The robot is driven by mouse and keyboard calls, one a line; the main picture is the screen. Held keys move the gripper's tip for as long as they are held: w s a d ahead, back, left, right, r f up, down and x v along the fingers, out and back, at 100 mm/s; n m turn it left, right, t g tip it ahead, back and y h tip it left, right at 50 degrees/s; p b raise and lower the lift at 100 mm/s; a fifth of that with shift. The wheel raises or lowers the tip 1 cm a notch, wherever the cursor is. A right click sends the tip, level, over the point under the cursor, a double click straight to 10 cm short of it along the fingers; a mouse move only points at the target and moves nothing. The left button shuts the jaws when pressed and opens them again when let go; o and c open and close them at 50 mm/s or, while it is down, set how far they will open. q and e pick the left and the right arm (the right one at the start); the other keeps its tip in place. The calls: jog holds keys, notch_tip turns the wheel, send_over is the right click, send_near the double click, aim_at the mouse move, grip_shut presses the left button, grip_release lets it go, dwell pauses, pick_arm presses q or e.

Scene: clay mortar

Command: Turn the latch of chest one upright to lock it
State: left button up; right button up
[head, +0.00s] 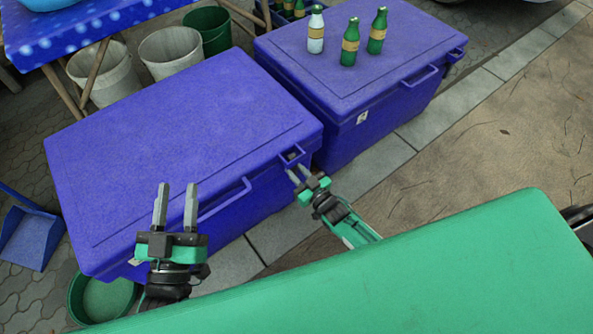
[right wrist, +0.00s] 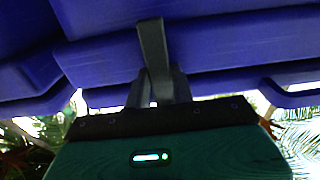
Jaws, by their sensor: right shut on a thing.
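The nearer blue chest (head: 170,130), where my right gripper works, has its lid closed. My left gripper (head: 175,205) is open and empty, in front of the chest's front side.
A second blue chest (head: 350,60) stands behind to the right with several bottles about it, three on its lid (head: 349,42). Buckets (head: 170,52) stand behind the nearer chest. A blue dustpan (head: 32,240) and green basin (head: 103,297) lie at left. Paving at right is free.

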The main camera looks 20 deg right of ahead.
jog(key=shift+f, duration=0.1)
jog(key=o, duration=1)
jog(key=shift+s, duration=0.2)
pick_arm(q)
jog(key=s+d+f+g+p, duration=0.1)
jog(key=s+f+g, duration=0.1)
jog(key=f, duration=0.3)
jog(key=s+d+f+g+p, duration=0.1)
jog(key=s+d+f+g, duration=0.1)
jog(key=f+g, duration=0.3)
jog(key=shift+s+f+y+p, duration=0.3)
jog(key=shift+f, duration=0.3)
pick_arm(e)
jog(key=shift+v, duration=6.7)
pick_arm(q)
jog(key=shift+a, duration=0.1)
